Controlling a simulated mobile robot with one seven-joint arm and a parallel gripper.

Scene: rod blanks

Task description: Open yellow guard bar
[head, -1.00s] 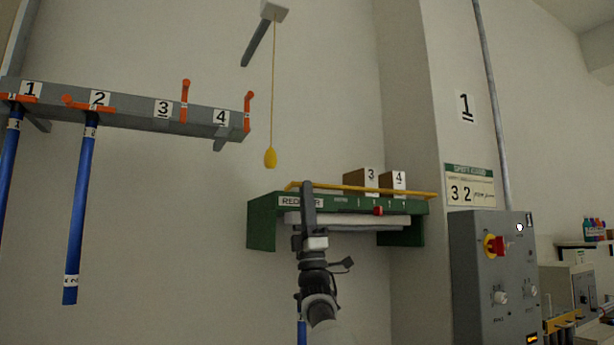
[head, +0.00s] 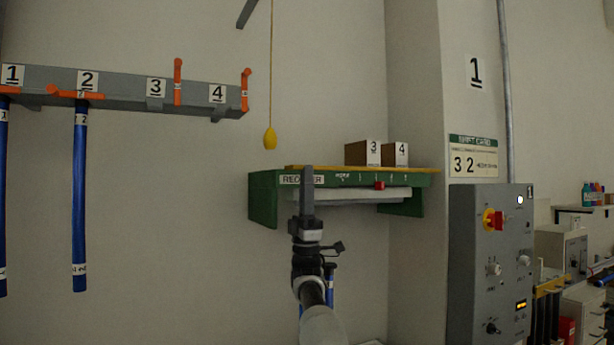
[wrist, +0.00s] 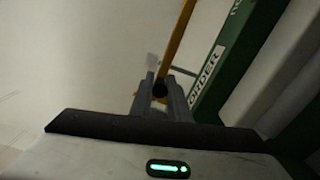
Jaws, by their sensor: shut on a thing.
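The green unit (wrist: 234,55) lies just right of the fingers there. The exact contact is dark and small.
Brown boxes 3 (head: 359,154) and 4 (head: 393,155) stand on the unit. A yellow pull cord knob (head: 270,138) hangs above left. A grey rail (head: 130,88) with blue rods is at left. A grey control cabinet (head: 470,260) stands right.

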